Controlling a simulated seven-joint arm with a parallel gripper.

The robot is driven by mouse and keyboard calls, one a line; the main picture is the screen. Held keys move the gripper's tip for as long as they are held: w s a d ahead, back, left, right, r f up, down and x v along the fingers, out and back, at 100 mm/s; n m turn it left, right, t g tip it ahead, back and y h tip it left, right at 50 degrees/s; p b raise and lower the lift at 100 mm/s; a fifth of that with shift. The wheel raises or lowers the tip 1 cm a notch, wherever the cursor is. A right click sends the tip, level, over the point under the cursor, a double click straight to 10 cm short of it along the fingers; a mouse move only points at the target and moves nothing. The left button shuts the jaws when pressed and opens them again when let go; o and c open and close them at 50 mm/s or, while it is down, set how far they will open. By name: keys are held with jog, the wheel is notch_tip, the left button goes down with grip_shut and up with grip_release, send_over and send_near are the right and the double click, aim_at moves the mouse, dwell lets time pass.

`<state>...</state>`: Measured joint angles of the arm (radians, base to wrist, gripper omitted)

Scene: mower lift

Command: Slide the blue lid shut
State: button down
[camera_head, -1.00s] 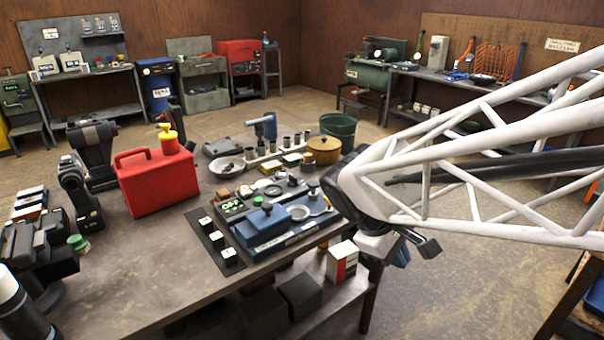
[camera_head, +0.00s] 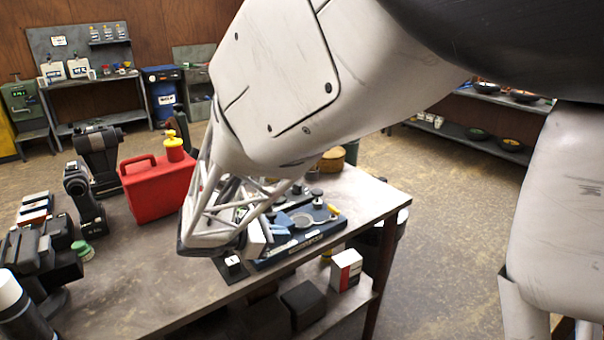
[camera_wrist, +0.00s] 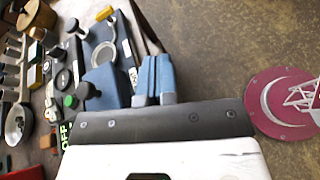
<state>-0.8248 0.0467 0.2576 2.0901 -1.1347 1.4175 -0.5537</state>
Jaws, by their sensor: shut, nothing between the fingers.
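The blue lid (camera_wrist: 103,88) shows in the wrist view as a blue block with a dark round knob, at one end of the blue box (camera_wrist: 122,38). A round metal ring (camera_wrist: 104,54) lies in the open part of the box beside it. My gripper (camera_wrist: 154,60) is shut and empty, its two blue fingers together just right of the lid. I cannot tell whether they touch it. In the head view, my forearm covers the box's left part; the box's front edge (camera_head: 300,247), the ring (camera_head: 302,220) and a little of the lid (camera_head: 283,220) show. My fingers are hidden there.
A red can (camera_head: 157,185) stands on the table left of my arm. A metal spoon (camera_wrist: 20,115) and several small parts lie beyond the box in the wrist view. A white and red carton (camera_head: 346,270) sits on the lower shelf.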

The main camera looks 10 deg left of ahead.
aim_at(267, 217)
jog(key=s+a+f+n+t+y, duration=0.1)
jog(key=a+n+t, duration=0.4)
jog(key=a, duration=1.1)
jog(key=shift+s+f+n+t, duration=0.15)
jog(key=shift+f+n+t, duration=0.15)
jog(key=shift+f+n, duration=0.2)
jog(key=shift+d, duration=0.1)
jog(key=shift+x, duration=7)
jog(key=shift+s+d+r+x, duration=0.1)
jog(key=shift+d+r+x, duration=0.1)
jog(key=shift+x, duration=1.3)
jog(key=shift+s+d+r+x, duration=0.1)
jog(key=shift+r+x, duration=0.1)
jog(key=shift+x, duration=1.3)
jog(key=shift+d+r+x, duration=0.1)
jog(key=shift+r+x, duration=0.05)
jog(key=shift+x, duration=1.35)
jog(key=shift+d+r, duration=0.1)
jog(key=shift+s, duration=0.1)
jog(key=v, duration=1.4)
jog(key=shift+s, duration=0.2)
